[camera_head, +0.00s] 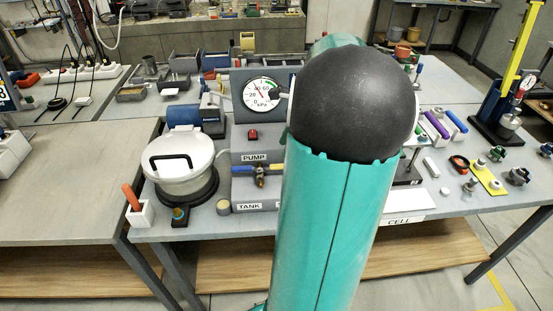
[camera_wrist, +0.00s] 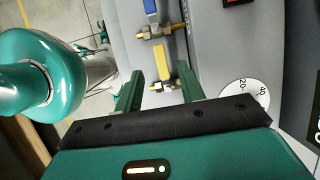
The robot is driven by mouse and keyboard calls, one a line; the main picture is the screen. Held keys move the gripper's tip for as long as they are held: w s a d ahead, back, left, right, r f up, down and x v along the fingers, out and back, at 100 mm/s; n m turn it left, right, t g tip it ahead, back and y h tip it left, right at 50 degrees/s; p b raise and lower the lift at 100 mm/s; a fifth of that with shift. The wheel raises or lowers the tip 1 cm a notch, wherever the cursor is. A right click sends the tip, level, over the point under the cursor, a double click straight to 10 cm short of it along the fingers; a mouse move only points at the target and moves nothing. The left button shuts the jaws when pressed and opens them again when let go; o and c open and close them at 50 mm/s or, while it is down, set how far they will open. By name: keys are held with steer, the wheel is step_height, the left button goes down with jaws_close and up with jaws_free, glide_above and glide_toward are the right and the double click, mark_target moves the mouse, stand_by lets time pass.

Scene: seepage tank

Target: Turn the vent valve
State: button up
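In the wrist view a valve with a yellow lever (camera_wrist: 159,58) and a brass body (camera_wrist: 156,86) stands between the fingers of my gripper (camera_wrist: 161,88). The fingers are open, one on each side of it; I cannot tell whether they touch it. A second brass valve with a blue lever (camera_wrist: 150,8) is just beyond it. In the head view the blue lever (camera_head: 242,168) shows above the TANK label, left of my arm. My arm hides my gripper there. No vent label is readable.
A pressure gauge (camera_head: 262,95) is behind the valves; its dial also shows in the wrist view (camera_wrist: 246,96). A red switch (camera_head: 252,134) sits above the PUMP label. A lidded pot (camera_head: 180,165) stands at left. Small parts cover the bench at right.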

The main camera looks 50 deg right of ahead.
mark_target(274, 165)
steer(key=x, duration=0.6)
steer(key=shift+a+f, duration=0.1)
steer(key=shift+f, duration=0.1)
jaws_close()
